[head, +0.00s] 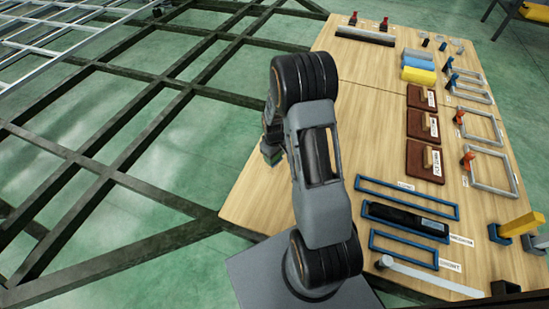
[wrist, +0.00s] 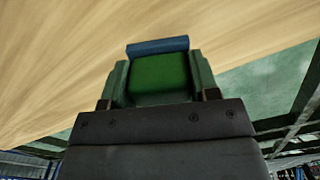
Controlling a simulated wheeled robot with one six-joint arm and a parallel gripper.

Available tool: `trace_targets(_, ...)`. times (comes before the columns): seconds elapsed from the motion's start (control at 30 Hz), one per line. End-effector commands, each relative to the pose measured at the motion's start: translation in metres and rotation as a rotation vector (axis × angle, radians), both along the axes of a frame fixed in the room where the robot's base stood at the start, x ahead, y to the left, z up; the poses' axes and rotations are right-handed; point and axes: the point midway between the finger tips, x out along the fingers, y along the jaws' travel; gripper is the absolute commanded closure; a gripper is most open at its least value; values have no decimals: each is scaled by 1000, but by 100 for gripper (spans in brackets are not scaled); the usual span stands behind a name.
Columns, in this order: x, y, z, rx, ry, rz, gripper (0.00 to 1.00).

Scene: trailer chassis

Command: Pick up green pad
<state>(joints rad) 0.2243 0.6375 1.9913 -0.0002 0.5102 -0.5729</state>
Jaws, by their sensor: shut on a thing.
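The green pad (wrist: 160,76) is between the two fingers of my gripper (wrist: 160,84) in the wrist view. The fingers press on its left and right sides, and my gripper is shut on it. A blue strip (wrist: 157,45) lies across the pad's far end; I cannot tell if it is part of the pad. In the head view my gripper (head: 270,154) is small and partly hidden by my arm, near the left edge of the wooden table. The pad is hard to make out there.
The wooden table (head: 375,100) holds yellow (head: 418,76) and blue (head: 418,63) blocks, brown boards with handles (head: 422,125), and metal frames (head: 481,128) at right. Blue frames (head: 405,249) lie at the front. A dark steel chassis (head: 110,175) stands left over green floor.

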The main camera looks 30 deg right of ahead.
Motion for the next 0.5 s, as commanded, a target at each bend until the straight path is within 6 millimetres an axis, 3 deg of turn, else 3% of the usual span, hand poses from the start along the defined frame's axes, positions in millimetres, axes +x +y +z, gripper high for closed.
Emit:
trace_targets(0.27,-33,36,62,0,-1,5,77)
trace_targets(0.5,-67,73,80,0,2,6,77)
